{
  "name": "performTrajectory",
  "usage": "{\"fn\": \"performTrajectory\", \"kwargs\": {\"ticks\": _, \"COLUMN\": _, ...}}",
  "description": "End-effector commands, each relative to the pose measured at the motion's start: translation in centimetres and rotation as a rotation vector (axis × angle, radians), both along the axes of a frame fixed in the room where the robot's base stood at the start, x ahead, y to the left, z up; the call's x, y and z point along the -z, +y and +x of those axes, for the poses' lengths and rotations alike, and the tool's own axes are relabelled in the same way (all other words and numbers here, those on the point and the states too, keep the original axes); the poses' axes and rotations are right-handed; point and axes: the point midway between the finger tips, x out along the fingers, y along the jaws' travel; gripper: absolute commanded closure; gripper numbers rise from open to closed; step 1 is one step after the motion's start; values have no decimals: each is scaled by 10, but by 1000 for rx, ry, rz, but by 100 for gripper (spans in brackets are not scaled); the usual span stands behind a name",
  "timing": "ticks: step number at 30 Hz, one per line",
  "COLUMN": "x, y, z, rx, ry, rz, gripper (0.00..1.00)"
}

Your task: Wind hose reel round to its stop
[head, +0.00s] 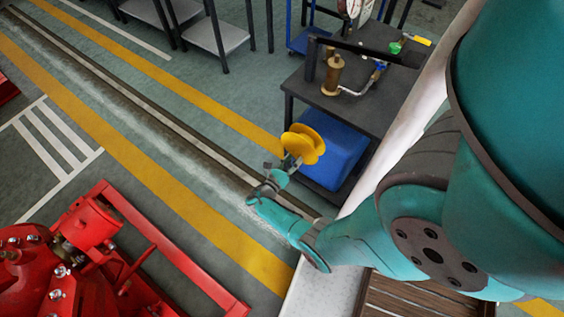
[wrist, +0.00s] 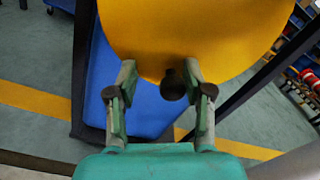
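The hose reel (head: 303,143) shows two yellow discs, beside the dark table in the head view. In the wrist view one yellow disc (wrist: 185,30) fills the top middle. A dark round knob (wrist: 173,86) stands out from its lower part. My gripper (head: 282,171) is at the near side of the reel. In the wrist view its two green-grey fingers (wrist: 160,75) are apart, with the knob between them, nearer the right finger. I see no clear grip on the knob. The reel's stop and its mounting are not visible.
A dark table (head: 385,95) carries a brass cylinder (head: 332,78) and a valve with a yellow handle (head: 420,40). A blue box (head: 335,150) sits below it. Red machinery (head: 75,245) stands at lower left. Floor with yellow lines lies open between.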

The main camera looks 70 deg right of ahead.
Motion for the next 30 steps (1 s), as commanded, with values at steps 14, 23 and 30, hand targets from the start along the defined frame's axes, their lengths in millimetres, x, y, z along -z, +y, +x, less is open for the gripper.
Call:
{"fn": "performTrajectory", "kwargs": {"ticks": 14, "x": -11, "y": -7, "z": 27, "rx": -1, "ry": -475, "rz": -119, "gripper": 50}}
{"fn": "performTrajectory", "kwargs": {"ticks": 23, "x": -10, "y": 26, "z": 34, "rx": -3, "ry": -467, "rz": -116, "gripper": 50}}
{"fn": "performTrajectory", "kwargs": {"ticks": 30, "x": -10, "y": 29, "z": 35, "rx": 0, "ry": -466, "rz": -117, "gripper": 50}}
